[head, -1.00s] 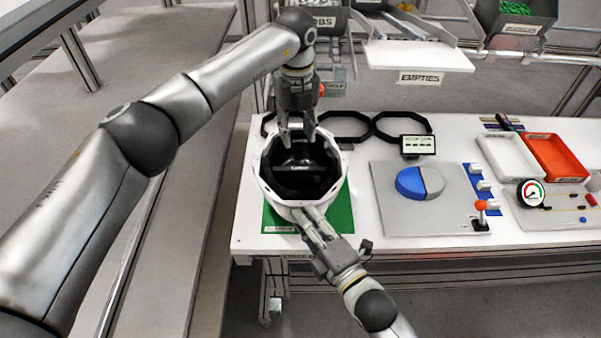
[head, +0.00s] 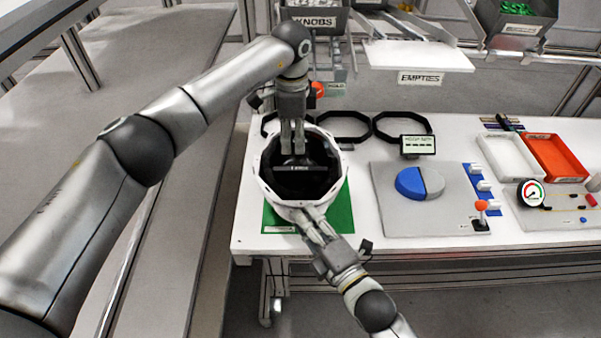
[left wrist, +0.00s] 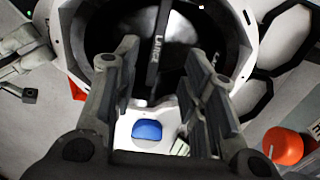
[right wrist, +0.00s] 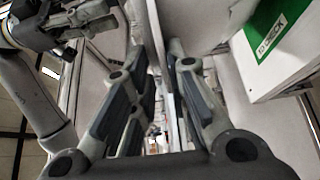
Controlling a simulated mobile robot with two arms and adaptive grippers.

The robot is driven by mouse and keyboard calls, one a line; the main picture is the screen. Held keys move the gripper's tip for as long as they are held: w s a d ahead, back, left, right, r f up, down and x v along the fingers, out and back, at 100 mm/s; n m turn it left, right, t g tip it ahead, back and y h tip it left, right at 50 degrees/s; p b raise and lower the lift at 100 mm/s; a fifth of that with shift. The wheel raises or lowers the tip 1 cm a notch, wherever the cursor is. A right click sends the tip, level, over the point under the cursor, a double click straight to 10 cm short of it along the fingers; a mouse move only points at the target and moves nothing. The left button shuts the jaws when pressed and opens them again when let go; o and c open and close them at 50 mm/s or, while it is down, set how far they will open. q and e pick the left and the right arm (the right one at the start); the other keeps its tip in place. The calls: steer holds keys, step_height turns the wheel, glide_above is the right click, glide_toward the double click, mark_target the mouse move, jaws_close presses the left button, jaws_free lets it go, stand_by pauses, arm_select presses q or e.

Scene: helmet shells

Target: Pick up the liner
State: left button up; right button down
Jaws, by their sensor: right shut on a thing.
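The black liner (head: 298,169), with a lettered strip across it, sits inside the white helmet shell (head: 264,194). In the left wrist view its labelled strip (left wrist: 158,42) runs between my fingers. My left gripper (head: 293,150) points down over the liner from the far side; its fingers have narrowed but a gap still shows on both sides of the strip. My right gripper (head: 308,217) is shut on the near rim of the shell. In the right wrist view a pale surface (right wrist: 155,30) shows between its fingertips; the contact itself is hard to see.
The shell stands on a green mat (head: 343,212) near the table's left end. Black octagonal rings (head: 343,139) lie behind it. A small display (head: 417,145) and a grey board with a blue-and-grey disc (head: 419,184) stand to the right, then white and orange trays (head: 556,158).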

arm_select(q)
glide_above(292, 168)
steer(key=f, duration=0.6)
steer(key=shift+s+d, duration=0.1)
steer(key=shift+d, duration=0.15)
steer(key=shift+a+f, duration=0.15)
steer(key=shift+f, duration=1.2)
steer(key=shift+a+f, duration=0.1)
steer(key=shift+f, duration=1.2)
jaws_close()
